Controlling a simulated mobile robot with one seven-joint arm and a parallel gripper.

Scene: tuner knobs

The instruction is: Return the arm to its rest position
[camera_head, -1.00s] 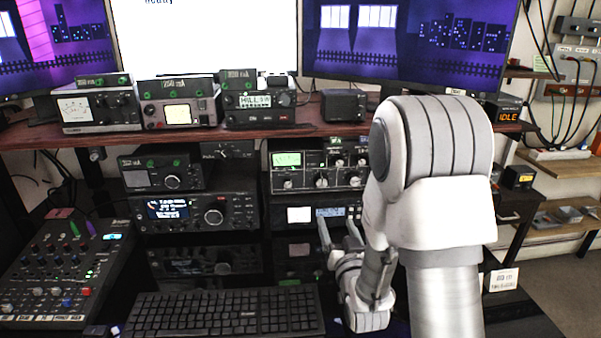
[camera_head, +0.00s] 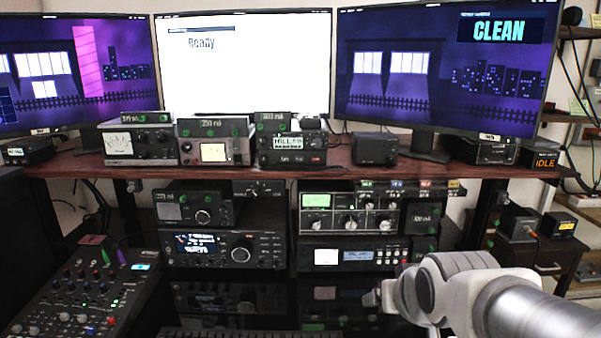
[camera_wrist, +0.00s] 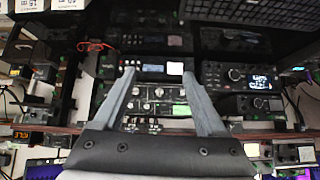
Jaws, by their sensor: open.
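My gripper (camera_wrist: 158,72) is open and empty in the wrist view, its two grey fingers spread apart. The tuner with the green display and several knobs (camera_head: 347,223) sits on the shelf under the desk top. In the wrist view the tuner (camera_wrist: 160,107) shows upside down between the fingers, with no visible contact. In the head view my arm is low at the lower right, in front of the rack. Only a small part of the gripper end shows there, at the arm's left end.
A wooden shelf (camera_head: 300,163) carries several small radios and meters below three monitors. A mixer (camera_head: 85,295) stands at lower left, and a keyboard (camera_head: 235,334) edge shows at the bottom. A small side table (camera_head: 545,255) stands right of the rack.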

